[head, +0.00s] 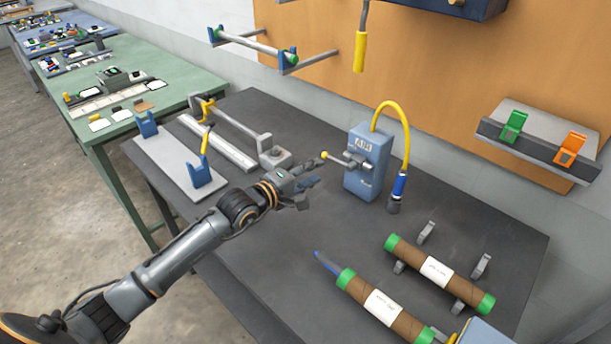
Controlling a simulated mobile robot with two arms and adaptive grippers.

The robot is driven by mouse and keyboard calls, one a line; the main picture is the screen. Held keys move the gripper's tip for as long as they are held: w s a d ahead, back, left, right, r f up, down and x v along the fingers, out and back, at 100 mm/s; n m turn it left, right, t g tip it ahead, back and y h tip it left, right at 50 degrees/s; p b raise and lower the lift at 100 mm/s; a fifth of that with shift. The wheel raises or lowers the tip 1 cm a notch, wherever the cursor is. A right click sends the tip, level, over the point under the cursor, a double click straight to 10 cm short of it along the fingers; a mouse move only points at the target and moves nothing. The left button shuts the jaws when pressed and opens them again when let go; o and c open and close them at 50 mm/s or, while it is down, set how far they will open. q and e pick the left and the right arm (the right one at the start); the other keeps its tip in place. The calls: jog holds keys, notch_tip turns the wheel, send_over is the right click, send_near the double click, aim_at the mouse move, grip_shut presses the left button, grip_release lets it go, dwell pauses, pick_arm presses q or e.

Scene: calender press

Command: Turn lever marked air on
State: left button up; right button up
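The blue box marked AIR (368,175) stands upright on the dark table. Its lever (338,159) is a metal rod with a yellow knob, sticking out to the left from a metal valve body on the box's front. My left gripper (312,184) reaches in from the lower left, with its fingers spread and nothing between them. It is just below and left of the lever knob and looks close to it; whether they touch I cannot tell.
A yellow hose (407,135) loops from the box down to a blue fitting. Brown tubes with green caps (437,272) lie at the lower right. A grey plate with blue brackets (172,163) and a metal rail are left. Dark table (262,262) in front is clear.

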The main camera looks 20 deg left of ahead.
pick_arm(q)
jog(key=shift+v, duration=1.15)
